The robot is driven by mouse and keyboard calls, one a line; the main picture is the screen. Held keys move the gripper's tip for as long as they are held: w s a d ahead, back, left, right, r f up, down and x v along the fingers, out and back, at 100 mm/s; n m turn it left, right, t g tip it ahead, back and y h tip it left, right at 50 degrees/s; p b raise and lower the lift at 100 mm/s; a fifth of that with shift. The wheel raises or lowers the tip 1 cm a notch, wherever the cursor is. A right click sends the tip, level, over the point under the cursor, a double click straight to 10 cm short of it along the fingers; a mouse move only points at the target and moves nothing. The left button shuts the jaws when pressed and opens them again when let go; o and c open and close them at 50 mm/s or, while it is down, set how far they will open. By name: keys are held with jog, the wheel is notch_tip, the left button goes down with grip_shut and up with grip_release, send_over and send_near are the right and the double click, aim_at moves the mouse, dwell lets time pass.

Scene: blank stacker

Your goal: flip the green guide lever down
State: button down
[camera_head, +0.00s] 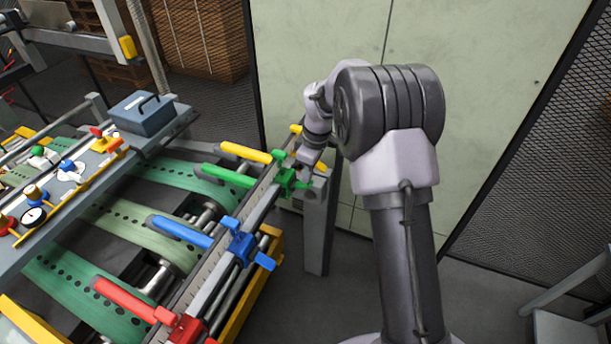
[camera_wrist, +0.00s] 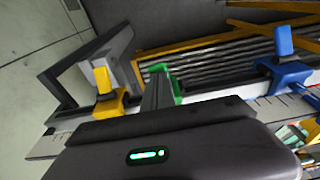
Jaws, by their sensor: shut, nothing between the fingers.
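The green guide lever (camera_head: 287,180) sits on the long grey rail between the yellow and blue levers, with a green arm reaching left over the belts. My gripper (camera_head: 304,166) is shut and empty, right at the green lever's block from above. In the wrist view the green lever (camera_wrist: 177,84) shows just behind and beside my shut fingers (camera_wrist: 158,90), which hide part of it. I cannot tell whether they touch it. The exact tilt of the lever's handle is also unclear.
The blue lever (camera_head: 242,246) and red lever (camera_head: 185,328) sit nearer on the same rail; the yellow lever (camera_head: 246,152) is farther. A grey post (camera_head: 318,230) stands right of the rail. A blue-grey box (camera_head: 143,113) stands at the left. Open floor lies right of the machine.

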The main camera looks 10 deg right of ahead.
jog(key=shift+d+f+b, duration=0.1)
jog(key=shift+f+b, duration=0.1)
jog(key=shift+b, duration=0.25)
jog(key=f+y+b, duration=0.1)
jog(key=b, duration=0.2)
jog(key=d+t+b, duration=0.1)
jog(key=b, duration=0.2)
jog(key=shift+s+f+y, duration=0.35)
jog(key=shift+f+y, duration=0.05)
jog(key=f+t+y+b, duration=0.1)
jog(key=y+b, duration=0.1)
jog(key=b, duration=0.6)
jog(key=s+d+f+t+y+b, duration=0.1)
jog(key=t+y+b, duration=0.1)
jog(key=b, duration=0.7)
jog(key=f+t+y+b, duration=0.2)
jog(key=b, duration=0.7)
jog(key=shift+s+d+f, duration=0.1)
jog(key=shift+s+d, duration=0.1)
jog(key=shift+d, duration=0.15)
jog(key=shift+b, duration=0.7)
